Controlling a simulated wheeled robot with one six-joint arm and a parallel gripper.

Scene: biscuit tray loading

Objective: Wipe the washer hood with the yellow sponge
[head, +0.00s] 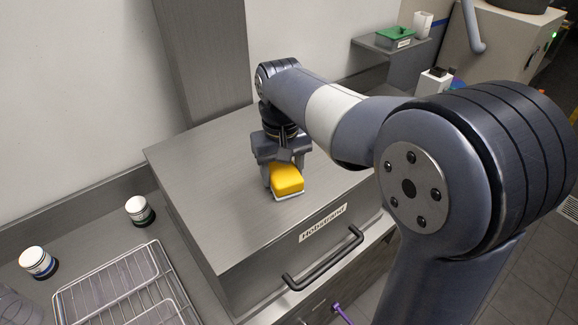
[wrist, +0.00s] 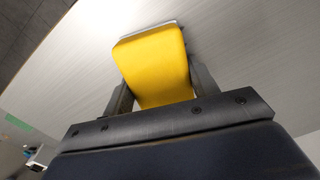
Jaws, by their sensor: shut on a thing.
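The yellow sponge (head: 287,180) has a pale layer along its lower edge. My gripper (head: 284,172) is shut on it, low over the top of the washer hood (head: 215,165). The hood is a grey metal box with a label and a dark bar handle on its front. The sponge looks to be at or very near the hood's top face; I cannot tell for sure if it touches. In the wrist view the sponge (wrist: 157,65) sits between both fingers, with the brushed hood surface (wrist: 245,45) beyond it.
A wire rack (head: 125,285) and two white cups (head: 139,210) (head: 37,262) stand on the counter left of the hood. A grey column (head: 207,55) rises behind the hood. A shelf at the back right holds a green-lidded box (head: 395,37). Much of the hood top is bare.

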